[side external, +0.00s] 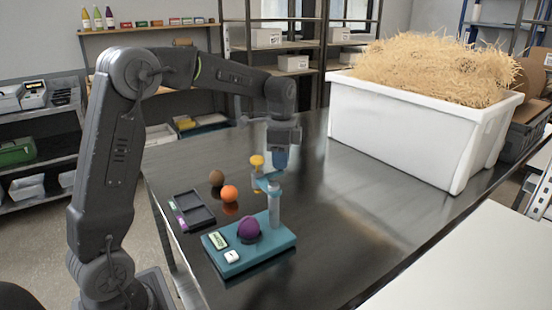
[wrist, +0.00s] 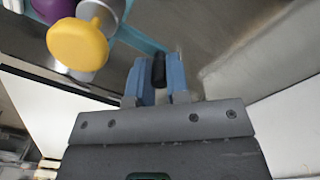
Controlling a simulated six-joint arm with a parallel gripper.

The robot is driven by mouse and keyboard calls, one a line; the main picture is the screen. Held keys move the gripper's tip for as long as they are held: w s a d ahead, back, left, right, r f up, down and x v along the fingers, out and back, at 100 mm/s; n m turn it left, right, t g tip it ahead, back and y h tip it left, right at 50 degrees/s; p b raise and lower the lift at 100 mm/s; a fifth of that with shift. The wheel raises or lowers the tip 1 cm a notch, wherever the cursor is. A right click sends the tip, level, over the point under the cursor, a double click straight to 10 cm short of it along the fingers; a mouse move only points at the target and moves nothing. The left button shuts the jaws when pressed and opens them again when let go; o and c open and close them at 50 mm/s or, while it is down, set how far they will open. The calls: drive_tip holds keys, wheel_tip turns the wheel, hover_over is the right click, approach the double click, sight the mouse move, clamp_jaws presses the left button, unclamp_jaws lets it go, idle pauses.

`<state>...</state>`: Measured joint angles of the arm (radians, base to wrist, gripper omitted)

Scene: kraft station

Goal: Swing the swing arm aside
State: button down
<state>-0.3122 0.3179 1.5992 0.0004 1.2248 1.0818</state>
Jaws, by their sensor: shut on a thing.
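The station has a teal base (side external: 270,246), a grey upright post (side external: 274,208) and a blue swing arm (side external: 266,184) at the post's top. A yellow knob (side external: 257,161) stands at the arm's left end; it also shows at upper left in the wrist view (wrist: 77,45). A purple ball (side external: 249,229) sits on the base, left of the post. My gripper (side external: 280,165) points down beside the swing arm. In the wrist view its blue fingers (wrist: 157,66) are shut on a dark upright handle (wrist: 158,72), apparently the swing arm's. The handle's lower end is hidden.
A dark tray (side external: 195,210) lies left of the base, with a brown ball (side external: 216,178) and an orange ball (side external: 229,194) behind. A large white bin of straw (side external: 410,135) fills the back right. The metal table (side external: 345,210) is clear right of the station.

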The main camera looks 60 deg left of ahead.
drive_tip(key=shift+w+d, duration=0.15)
idle(0.4)
drive_tip(key=c, duration=1.1)
unclamp_jaws()
wheel_tip(320, 180, up, 14)
